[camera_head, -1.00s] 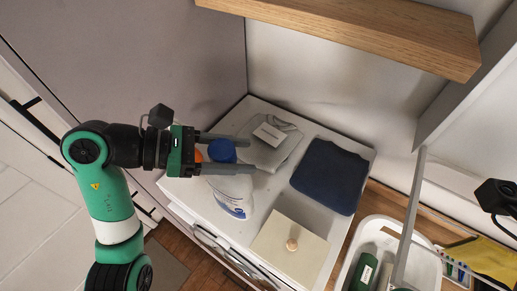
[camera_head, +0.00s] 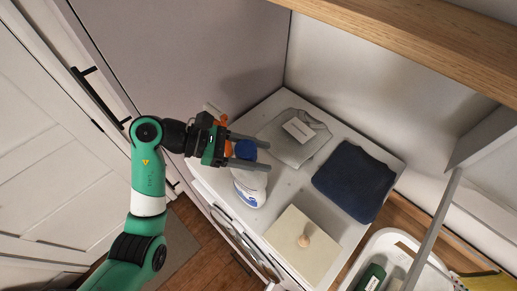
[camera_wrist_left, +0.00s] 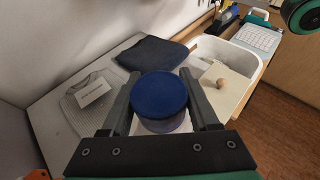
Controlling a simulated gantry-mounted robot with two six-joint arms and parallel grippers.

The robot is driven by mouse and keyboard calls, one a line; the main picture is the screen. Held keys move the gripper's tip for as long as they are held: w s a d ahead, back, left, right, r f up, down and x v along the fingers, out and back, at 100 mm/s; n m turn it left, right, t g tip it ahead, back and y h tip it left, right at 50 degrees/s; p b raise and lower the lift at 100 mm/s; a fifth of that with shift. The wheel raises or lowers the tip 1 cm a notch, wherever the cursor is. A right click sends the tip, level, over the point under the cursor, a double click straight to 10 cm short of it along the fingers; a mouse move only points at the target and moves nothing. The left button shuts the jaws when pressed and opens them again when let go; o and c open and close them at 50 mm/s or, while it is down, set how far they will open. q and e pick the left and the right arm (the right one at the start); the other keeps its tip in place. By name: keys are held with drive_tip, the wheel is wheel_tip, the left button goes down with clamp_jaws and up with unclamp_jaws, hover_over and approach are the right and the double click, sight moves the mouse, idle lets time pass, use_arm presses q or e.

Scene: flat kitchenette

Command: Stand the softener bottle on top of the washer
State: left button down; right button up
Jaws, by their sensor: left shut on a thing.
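The softener bottle (camera_head: 250,187) is white with a blue cap and appears upright at the front left part of the white washer top (camera_head: 276,201). I cannot tell whether its base touches the top. My left gripper (camera_head: 268,155) comes in from the left and is shut on the bottle near its cap, one finger on each side. In the left wrist view the blue cap (camera_wrist_left: 159,94) sits between the two fingers and hides most of the bottle below. My right gripper is not in view.
A grey folded cloth (camera_head: 286,147) with a white card, a navy cloth (camera_head: 354,182) and a beige panel with a wooden knob (camera_head: 302,248) lie on the top. A white basket (camera_head: 397,238) stands at right. A wooden shelf (camera_head: 430,40) overhangs the back. An orange thing is partly hidden by my gripper.

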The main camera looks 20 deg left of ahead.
use_arm(q)
drive_tip(key=shift+c, duration=0.7)
unclamp_jaws()
drive_tip(key=shift+f, duration=0.1)
drive_tip(key=shift+r, duration=0.2)
drive_tip(key=b+v, duration=0.2)
drive_tip(key=v, duration=1)
